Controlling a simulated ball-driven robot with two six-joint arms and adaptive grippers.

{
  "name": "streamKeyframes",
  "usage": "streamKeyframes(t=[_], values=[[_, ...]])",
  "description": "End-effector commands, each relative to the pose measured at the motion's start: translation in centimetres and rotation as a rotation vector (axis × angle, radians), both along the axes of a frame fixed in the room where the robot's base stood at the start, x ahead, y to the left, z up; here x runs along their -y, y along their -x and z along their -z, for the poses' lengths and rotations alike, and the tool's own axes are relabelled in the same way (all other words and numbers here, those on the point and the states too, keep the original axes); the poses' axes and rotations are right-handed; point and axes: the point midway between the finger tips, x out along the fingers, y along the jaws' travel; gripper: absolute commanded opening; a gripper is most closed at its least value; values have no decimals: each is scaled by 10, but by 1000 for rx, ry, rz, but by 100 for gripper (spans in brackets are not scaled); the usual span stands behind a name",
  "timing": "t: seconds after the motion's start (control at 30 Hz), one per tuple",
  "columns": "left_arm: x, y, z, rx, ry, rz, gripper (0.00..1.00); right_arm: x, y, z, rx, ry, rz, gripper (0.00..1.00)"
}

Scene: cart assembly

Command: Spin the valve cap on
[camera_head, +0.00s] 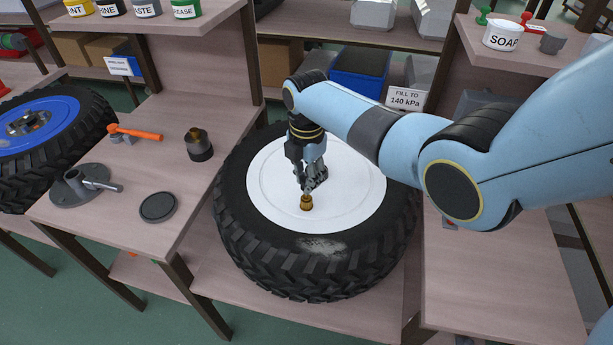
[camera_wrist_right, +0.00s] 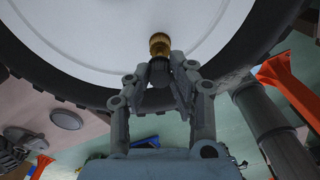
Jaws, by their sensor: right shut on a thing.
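My right gripper (camera_head: 310,184) points down over the white wheel disc (camera_head: 265,185) of the tyre lying on the bench. In the right wrist view, the gripper's fingertips (camera_wrist_right: 162,80) are closed around a small dark piece, which looks like the valve cap (camera_wrist_right: 159,71). A brass, ridged valve piece (camera_head: 306,203) stands at the near part of the disc, right at the fingertips. It also shows in the wrist view (camera_wrist_right: 160,43), in line with the dark piece and seemingly touching it. Whether the threads are engaged cannot be seen. My left gripper is out of view.
The black tyre (camera_head: 310,267) surrounds the disc. On the left bench are a dark cylinder (camera_head: 199,146), an orange-handled tool (camera_head: 135,132), a round dark lid (camera_head: 158,207) and a grey stand (camera_head: 82,186). A blue-rimmed wheel (camera_head: 40,124) lies farther left.

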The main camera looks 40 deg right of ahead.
Motion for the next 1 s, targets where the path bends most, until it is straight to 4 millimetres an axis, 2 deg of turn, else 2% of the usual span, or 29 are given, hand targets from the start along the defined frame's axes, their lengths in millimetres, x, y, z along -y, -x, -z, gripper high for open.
streamKeyframes(t=[1.0], values=[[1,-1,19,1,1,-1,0,0,0,27,1,0,0,0]])
